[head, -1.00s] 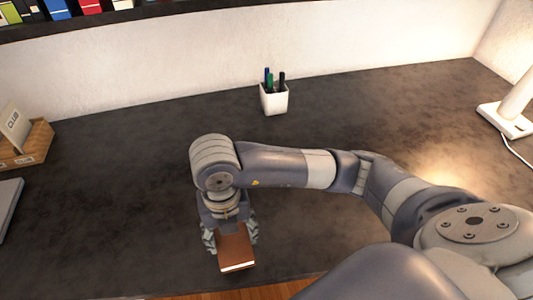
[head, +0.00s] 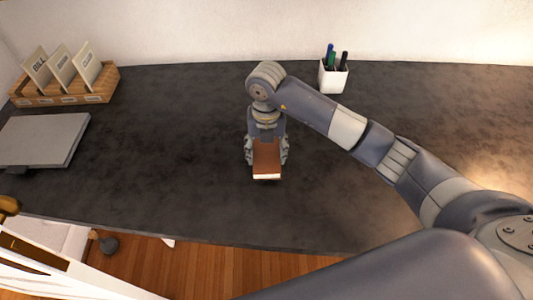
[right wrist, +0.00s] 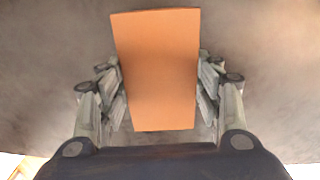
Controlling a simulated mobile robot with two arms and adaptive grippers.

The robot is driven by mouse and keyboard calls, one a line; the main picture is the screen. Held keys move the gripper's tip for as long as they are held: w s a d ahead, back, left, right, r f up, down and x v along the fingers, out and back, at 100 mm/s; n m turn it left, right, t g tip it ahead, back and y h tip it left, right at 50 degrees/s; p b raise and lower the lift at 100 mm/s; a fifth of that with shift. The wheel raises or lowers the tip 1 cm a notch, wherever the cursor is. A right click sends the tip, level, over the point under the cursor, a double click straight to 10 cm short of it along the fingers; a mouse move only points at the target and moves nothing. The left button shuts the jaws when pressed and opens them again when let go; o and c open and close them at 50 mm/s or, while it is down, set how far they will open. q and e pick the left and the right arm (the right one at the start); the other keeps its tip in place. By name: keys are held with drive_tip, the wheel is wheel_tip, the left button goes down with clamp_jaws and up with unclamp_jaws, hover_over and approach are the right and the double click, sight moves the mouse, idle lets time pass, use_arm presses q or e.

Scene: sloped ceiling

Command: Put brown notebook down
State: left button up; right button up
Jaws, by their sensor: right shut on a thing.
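The brown notebook (head: 266,158) is between the fingers of my right gripper (head: 267,152) in the head view, with its pale page edge facing the front of the desk. In the right wrist view the notebook's brown cover (right wrist: 157,68) lies between both fingers of the right gripper (right wrist: 160,85), which is shut on it. The gripper and notebook are over the dark desk (head: 180,180), near its middle. I cannot tell whether the notebook touches the desk top. My left gripper is not in view.
A white pen cup (head: 333,77) stands at the back, right of the gripper. A wooden card holder (head: 65,87) and a grey closed laptop-like slab (head: 42,139) are at the left. The desk around the notebook is clear. A white chair-like object (head: 60,265) is below the front edge.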

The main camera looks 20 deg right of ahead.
drive_tip(key=shift+f, duration=0.9)
drive_tip(key=shift+f, duration=0.1)
drive_tip(key=o, duration=0.7)
drive_tip(key=shift+f, duration=0.1)
drive_tip(key=o, duration=0.5)
drive_tip(key=shift+c, duration=0.2)
